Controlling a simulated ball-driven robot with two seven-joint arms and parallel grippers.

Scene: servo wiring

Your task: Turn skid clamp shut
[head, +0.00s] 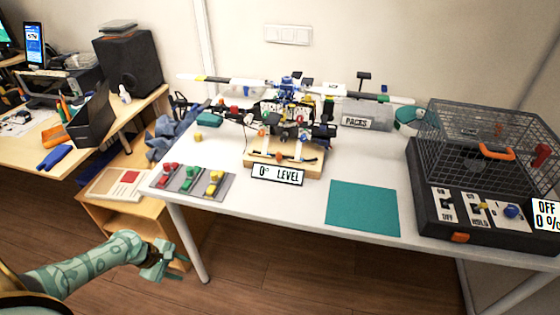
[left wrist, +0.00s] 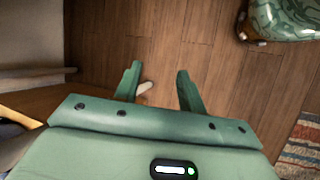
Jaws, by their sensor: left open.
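A drone (head: 290,115) with white arms stands on a wooden stand (head: 318,166) on the white table in the head view. A sign (head: 277,175) on the stand's front reads "0° LEVEL". Small orange parts show low on the drone, near its skids; which one is the skid clamp, and how it is turned, is too small to tell. My left gripper (head: 176,259) is low at the front left, below the tabletop and well apart from the stand. My right gripper is not in view.
A grey mat (head: 206,193) with red, green and yellow parts lies near the table's left front. A teal mat (head: 362,208) is bare. A wire cage (head: 480,140) on a black control base stands at right. A wooden shelf (head: 130,212) is beside my left gripper.

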